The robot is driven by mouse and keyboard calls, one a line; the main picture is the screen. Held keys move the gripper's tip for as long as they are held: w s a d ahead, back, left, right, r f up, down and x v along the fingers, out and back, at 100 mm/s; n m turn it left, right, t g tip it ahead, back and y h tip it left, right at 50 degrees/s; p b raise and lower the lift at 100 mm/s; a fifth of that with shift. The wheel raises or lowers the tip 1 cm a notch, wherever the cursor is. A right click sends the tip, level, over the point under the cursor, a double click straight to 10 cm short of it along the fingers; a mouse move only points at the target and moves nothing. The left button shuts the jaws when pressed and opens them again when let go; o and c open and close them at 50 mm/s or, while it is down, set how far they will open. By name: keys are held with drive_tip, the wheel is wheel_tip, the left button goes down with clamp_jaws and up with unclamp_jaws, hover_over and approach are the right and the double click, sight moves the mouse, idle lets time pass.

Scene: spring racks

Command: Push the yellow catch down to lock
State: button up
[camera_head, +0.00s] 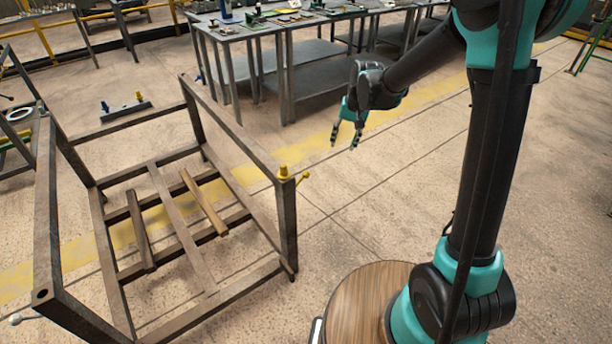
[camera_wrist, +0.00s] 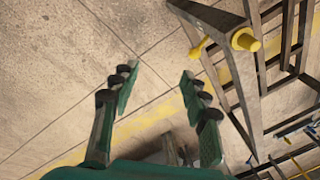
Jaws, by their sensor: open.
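The yellow catch (camera_head: 284,173) sits on top of the near right corner post of a brown metal rack (camera_head: 238,139), with a short yellow lever sticking out to the right. In the wrist view the yellow catch (camera_wrist: 245,40) is at the upper right, a round knob with its lever pointing left and down. My gripper (camera_head: 346,138) is in the air to the right of the rack and beyond the catch, fingers pointing down. In the wrist view my gripper (camera_wrist: 160,85) shows its two fingers apart with nothing between them. It is clear of the catch.
A long grey workbench (camera_head: 290,24) with tools and parts stands at the back. A small dark bar with blue and yellow fittings (camera_head: 126,112) lies on the floor behind the rack. Loose brown bars lie inside the rack. The floor right of the rack is clear.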

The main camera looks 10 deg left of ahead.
drive_tip(key=g, duration=0.1)
approach(307, 172)
drive_tip(key=f, duration=0.3)
drive_tip(key=a+f, duration=0.1)
drive_tip(key=f, duration=0.3)
drive_tip(key=a+f, duration=0.1)
drive_tip(key=f, duration=0.3)
drive_tip(key=shift+a+f, duration=0.1)
drive_tip(key=shift+f, duration=0.15)
drive_tip(key=shift+c, duration=0.3)
clamp_jaws()
